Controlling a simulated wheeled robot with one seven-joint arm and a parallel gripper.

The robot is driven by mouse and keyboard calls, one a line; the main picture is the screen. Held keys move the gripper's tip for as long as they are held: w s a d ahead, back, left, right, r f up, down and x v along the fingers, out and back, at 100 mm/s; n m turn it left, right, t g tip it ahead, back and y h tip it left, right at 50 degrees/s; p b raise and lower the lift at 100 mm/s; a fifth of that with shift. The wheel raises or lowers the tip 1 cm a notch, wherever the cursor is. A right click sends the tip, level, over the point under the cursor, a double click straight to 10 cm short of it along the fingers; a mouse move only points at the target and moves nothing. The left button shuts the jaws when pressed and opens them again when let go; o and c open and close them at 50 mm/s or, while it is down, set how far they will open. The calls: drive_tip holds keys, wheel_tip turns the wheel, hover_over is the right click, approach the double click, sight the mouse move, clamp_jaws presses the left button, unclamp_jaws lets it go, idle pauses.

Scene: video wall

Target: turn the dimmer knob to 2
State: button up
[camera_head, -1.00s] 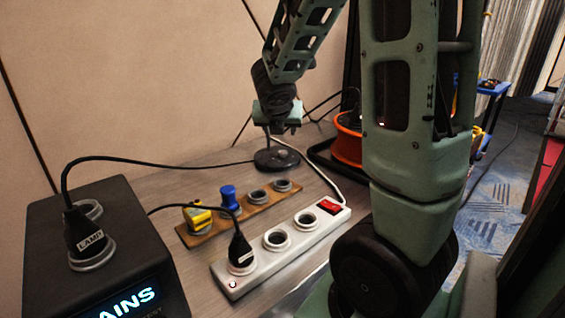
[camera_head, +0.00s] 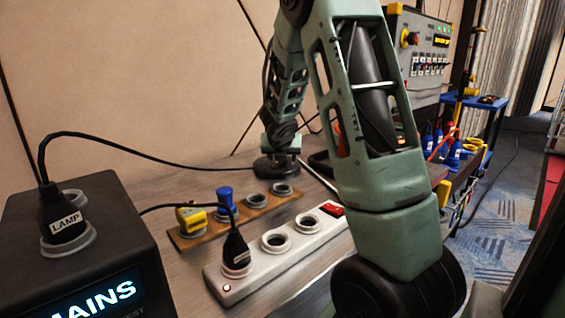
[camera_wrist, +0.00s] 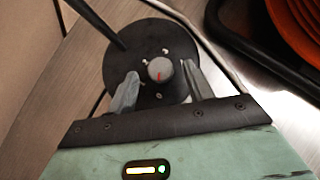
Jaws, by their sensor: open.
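The dimmer is a round black base (camera_wrist: 150,45) with a small grey knob (camera_wrist: 160,70) in the wrist view. A red pointer line on the knob points roughly down in the picture. Small white marks sit around the knob; I cannot read their numbers. My gripper (camera_wrist: 161,72) is open, with one finger on each side of the knob. Gaps seem to show, and I cannot tell whether either finger touches. In the head view the black dimmer base (camera_head: 275,167) stands on the table beneath my gripper, which hides the knob.
A white power strip (camera_head: 320,240) and a wooden strip (camera_head: 235,215) with yellow and blue plugs lie in front. A black box (camera_head: 100,225) with a LAMP plug (camera_head: 65,222) stands left. A control panel (camera_head: 425,50) and blue cart (camera_head: 485,105) are at right.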

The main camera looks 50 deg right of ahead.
drive_tip(key=shift+w+d+f, duration=0.15)
drive_tip(key=shift+d+f, duration=0.1)
drive_tip(key=shift+f, duration=0.05)
drive_tip(key=shift+c, duration=0.3)
drive_tip(key=c, duration=0.9)
drive_tip(key=shift+r+p, duration=0.15)
drive_tip(key=shift+p, duration=0.25)
